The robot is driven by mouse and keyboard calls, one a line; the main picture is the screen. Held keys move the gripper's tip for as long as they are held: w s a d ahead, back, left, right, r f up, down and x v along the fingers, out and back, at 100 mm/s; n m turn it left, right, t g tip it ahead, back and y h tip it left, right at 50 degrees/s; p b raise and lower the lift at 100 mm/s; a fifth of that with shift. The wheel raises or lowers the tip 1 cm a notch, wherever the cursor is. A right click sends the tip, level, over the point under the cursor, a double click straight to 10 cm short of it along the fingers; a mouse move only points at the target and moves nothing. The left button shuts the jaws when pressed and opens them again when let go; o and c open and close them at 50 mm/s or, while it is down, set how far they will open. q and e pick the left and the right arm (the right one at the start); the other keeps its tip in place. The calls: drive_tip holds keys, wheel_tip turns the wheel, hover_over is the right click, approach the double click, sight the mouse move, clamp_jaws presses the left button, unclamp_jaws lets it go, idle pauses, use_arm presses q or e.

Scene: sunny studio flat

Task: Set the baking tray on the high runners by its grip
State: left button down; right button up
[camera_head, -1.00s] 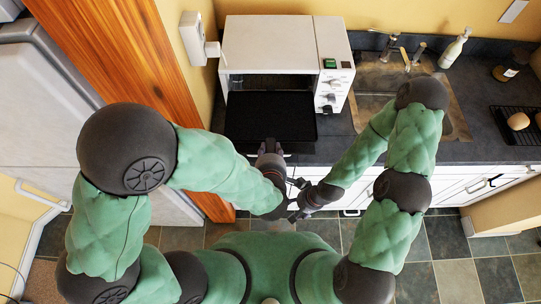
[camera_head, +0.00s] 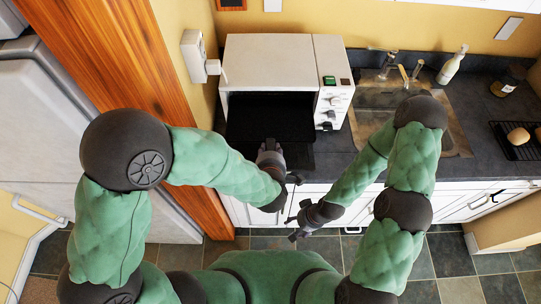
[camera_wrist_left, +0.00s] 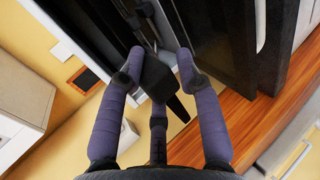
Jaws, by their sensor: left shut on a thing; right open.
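The black baking tray (camera_head: 270,118) is held flat-looking at the mouth of the white countertop oven (camera_head: 275,60), and its far part covers most of the dark opening. My left gripper (camera_head: 270,150) is shut on the grip at the tray's near edge. In the left wrist view, the purple fingers of the left gripper (camera_wrist_left: 158,68) close around the dark grip (camera_wrist_left: 157,80). Whether the tray rests on any runners is hidden. My right gripper (camera_head: 297,226) is open and empty, lower and in front of the white cabinets.
A wood panel (camera_head: 150,60) stands close on the left, beside my left arm. The sink (camera_head: 385,100) lies right of the oven. A bottle (camera_head: 452,65), a jar (camera_head: 505,82) and a black rack with buns (camera_head: 515,150) are farther right.

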sight(270, 120)
use_arm(q)
drive_tip(key=shift+w, duration=6.45)
drive_tip(key=shift+f+b, duration=0.5)
drive_tip(key=shift+c, duration=1.8)
unclamp_jaws()
drive_tip(key=shift+s+r, duration=0.35)
drive_tip(key=shift+s, duration=0.05)
drive_tip(key=shift+p+v, duration=3.05)
drive_tip(key=shift+v, duration=2.35)
drive_tip(key=shift+s, duration=0.1)
